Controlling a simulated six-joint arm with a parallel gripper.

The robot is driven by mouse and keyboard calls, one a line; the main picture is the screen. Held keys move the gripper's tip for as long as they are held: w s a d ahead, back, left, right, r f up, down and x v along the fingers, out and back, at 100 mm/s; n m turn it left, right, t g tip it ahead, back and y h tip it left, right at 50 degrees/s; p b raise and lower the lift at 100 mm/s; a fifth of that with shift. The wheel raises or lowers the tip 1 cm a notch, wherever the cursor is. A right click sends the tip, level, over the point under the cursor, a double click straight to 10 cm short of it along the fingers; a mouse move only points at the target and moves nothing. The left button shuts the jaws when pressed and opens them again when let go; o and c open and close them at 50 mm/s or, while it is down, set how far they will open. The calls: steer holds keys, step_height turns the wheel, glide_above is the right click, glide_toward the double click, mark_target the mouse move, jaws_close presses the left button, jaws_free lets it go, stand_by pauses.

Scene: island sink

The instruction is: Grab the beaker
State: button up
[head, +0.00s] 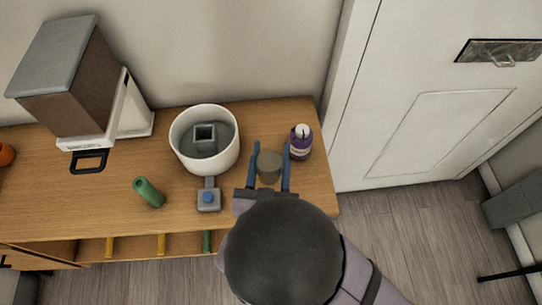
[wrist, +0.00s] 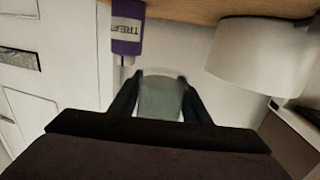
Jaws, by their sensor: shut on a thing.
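The beaker (head: 268,167) shows in the head view as a small round brownish-grey shape near the right end of the wooden counter. In the wrist view the beaker (wrist: 160,98) is a pale grey-green, partly see-through vessel between the fingers. My gripper (head: 271,148) is shut on the beaker, with one blue finger on each side of it. The wrist view also shows my gripper (wrist: 161,77), whose dark palm hides the near part of the beaker. I cannot tell whether the beaker touches the counter.
A purple bottle (head: 300,142) stands close to the right of the beaker. A large white pot (head: 184,152) is to the left, with a grey item with a blue button (head: 208,199) below it. A green cylinder (head: 148,192) and a coffee machine (head: 75,85) are farther left.

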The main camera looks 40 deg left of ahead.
steer(key=shift+r, duration=0.8)
steer(key=shift+r, duration=0.15)
steer(key=shift+w, duration=0.1)
